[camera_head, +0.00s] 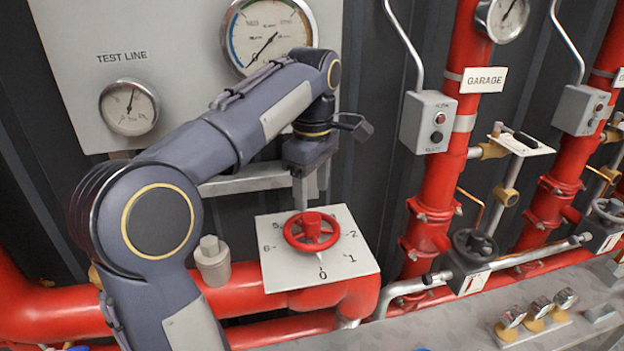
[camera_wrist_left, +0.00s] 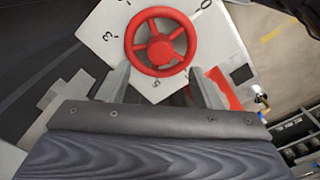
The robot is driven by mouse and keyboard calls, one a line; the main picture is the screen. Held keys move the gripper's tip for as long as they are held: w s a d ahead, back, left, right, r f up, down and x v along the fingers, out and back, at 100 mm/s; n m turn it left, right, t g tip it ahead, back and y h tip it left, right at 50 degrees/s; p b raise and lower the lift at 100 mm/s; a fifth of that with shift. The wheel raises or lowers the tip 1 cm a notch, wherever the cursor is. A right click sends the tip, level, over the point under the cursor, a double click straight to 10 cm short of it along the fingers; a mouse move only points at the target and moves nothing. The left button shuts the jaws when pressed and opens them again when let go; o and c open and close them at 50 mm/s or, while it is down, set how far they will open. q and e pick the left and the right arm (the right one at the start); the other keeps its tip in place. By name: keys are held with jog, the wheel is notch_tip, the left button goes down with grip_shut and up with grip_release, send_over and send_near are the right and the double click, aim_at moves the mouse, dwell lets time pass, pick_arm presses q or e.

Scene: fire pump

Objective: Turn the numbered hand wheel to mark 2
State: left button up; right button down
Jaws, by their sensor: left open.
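The red hand wheel (camera_head: 312,231) sits on a white square plate (camera_head: 360,262) with numbers around it. Marks 0, 1 and 2 show at its front and right, with 5 and 6 at the left. A small pale pointer at the wheel's front points at mark 0. My left gripper (camera_head: 301,193) is above and just behind the wheel, pointing down, apart from it in the head view. In the left wrist view the wheel (camera_wrist_left: 160,41) lies beyond the two spread, empty fingers, and the pointer cannot be made out. My right gripper is not in view.
A red pipe (camera_head: 240,290) runs under the plate, with a grey capped fitting (camera_head: 212,262) left of it. A black hand wheel (camera_head: 474,246) and the red GARAGE riser (camera_head: 440,190) stand to the right. A gauge panel (camera_head: 80,50) is behind my arm.

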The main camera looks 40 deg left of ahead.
aim_at(311, 217)
pick_arm(q)
notch_tip(311, 217, down, 6)
jog(key=shift+b, duration=0.4)
